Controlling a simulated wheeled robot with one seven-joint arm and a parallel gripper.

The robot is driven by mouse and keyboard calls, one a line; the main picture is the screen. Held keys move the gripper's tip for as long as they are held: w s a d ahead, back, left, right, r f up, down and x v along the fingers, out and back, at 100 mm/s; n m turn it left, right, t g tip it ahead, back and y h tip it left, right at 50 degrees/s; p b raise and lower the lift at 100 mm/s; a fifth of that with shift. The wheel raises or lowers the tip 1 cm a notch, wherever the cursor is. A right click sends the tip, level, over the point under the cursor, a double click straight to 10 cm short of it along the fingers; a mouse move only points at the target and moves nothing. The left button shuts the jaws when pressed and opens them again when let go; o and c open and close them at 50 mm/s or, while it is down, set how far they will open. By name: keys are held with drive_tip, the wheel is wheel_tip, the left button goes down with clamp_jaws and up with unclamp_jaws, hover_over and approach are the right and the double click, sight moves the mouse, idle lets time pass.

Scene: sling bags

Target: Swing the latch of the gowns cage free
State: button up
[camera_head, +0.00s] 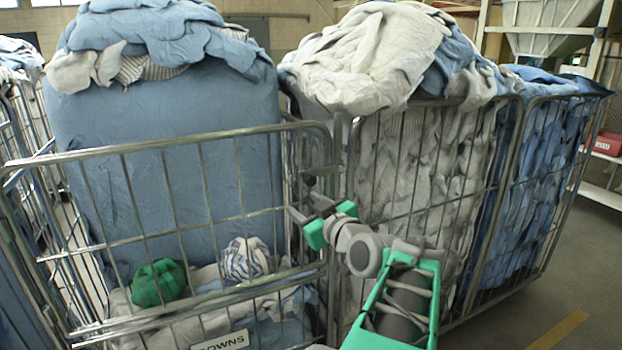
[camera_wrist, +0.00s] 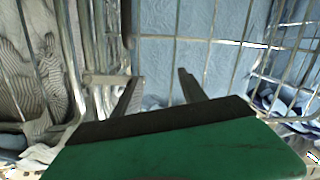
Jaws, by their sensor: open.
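The gowns cage (camera_head: 180,143) is a grey wire cage on the left. Its front sign (camera_head: 222,341) reads "OWNS", with the rest cut off. A small dark fitting on its right front post, seemingly the latch (camera_head: 309,180), sits just above my gripper. My gripper (camera_head: 307,208) is open beside that post, with nothing visible between its fingers. In the wrist view, the two fingers (camera_wrist: 160,76) point at the cage. A pale horizontal metal piece (camera_wrist: 104,80) lies close to the left finger; I cannot tell whether they touch.
A large blue bundle (camera_head: 175,160), a green bundle (camera_head: 158,282) and a striped bundle (camera_head: 245,259) are in the gowns cage. A cage of white linen (camera_head: 415,190) stands close on the right, then one of blue linen (camera_head: 540,180). Floor is clear at far right.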

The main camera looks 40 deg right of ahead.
sight(312, 180)
drive_tip(key=s+d+r+t+h, duration=0.1)
drive_tip(key=s+d+r+h, duration=0.1)
drive_tip(key=d+r, duration=0.15)
drive_tip(key=p+x, duration=0.1)
drive_tip(key=x, duration=0.1)
drive_tip(key=p+x, duration=0.1)
drive_tip(key=x, duration=0.2)
drive_tip(key=p+x, duration=0.1)
drive_tip(key=x, duration=0.1)
drive_tip(key=shift+w+d+f, duration=0.1)
drive_tip(key=shift+w+f, duration=0.05)
drive_tip(key=shift+f, duration=0.1)
clamp_jaws()
idle(0.9)
